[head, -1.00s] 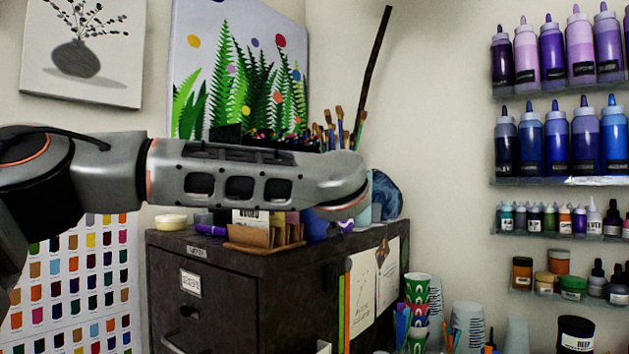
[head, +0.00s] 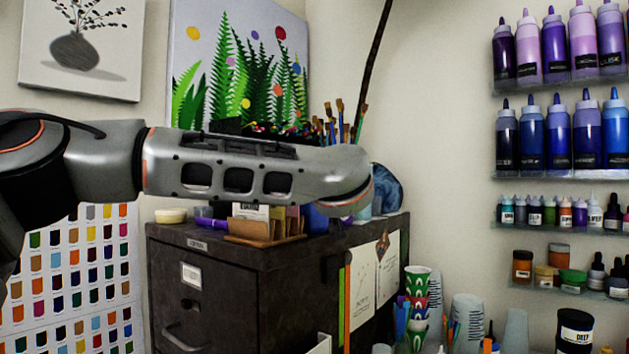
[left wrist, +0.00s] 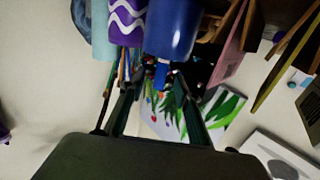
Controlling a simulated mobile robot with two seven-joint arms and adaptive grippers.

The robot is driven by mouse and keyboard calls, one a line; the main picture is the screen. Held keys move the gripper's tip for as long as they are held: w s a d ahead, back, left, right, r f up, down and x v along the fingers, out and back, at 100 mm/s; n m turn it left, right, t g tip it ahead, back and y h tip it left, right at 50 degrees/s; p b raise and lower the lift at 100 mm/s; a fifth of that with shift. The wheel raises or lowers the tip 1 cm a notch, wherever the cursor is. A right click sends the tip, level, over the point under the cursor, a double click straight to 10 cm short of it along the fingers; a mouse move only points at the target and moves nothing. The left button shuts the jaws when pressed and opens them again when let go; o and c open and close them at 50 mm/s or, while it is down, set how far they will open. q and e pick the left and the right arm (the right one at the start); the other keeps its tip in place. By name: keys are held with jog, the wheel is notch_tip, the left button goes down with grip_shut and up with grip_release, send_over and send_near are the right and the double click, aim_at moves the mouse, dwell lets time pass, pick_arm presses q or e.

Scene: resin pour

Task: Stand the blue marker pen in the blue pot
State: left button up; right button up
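The blue pot (left wrist: 173,25) shows upside down in the left wrist view, just beyond my left gripper (left wrist: 158,92). A short blue piece, which looks like the end of the blue marker pen (left wrist: 160,75), shows at the pot's rim between my fingertips. The fingers are spread apart, with gaps on both sides of it. I cannot tell how deep it sits in the pot. In the head view the blue pot (head: 315,222) stands on the cabinet, mostly hidden behind my left arm. My left gripper is hidden there. My right gripper is in no view.
A purple pot with white zigzags (left wrist: 127,22) stands beside the blue pot. A brown card holder (head: 262,226) and a purple marker (head: 212,222) are on the dark cabinet (head: 230,262). Brushes (head: 336,122) rise behind. Bottle shelves (head: 560,178) are at right.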

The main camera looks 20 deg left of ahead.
pick_arm(q)
jog(key=v, duration=1.1)
dwell(0.5)
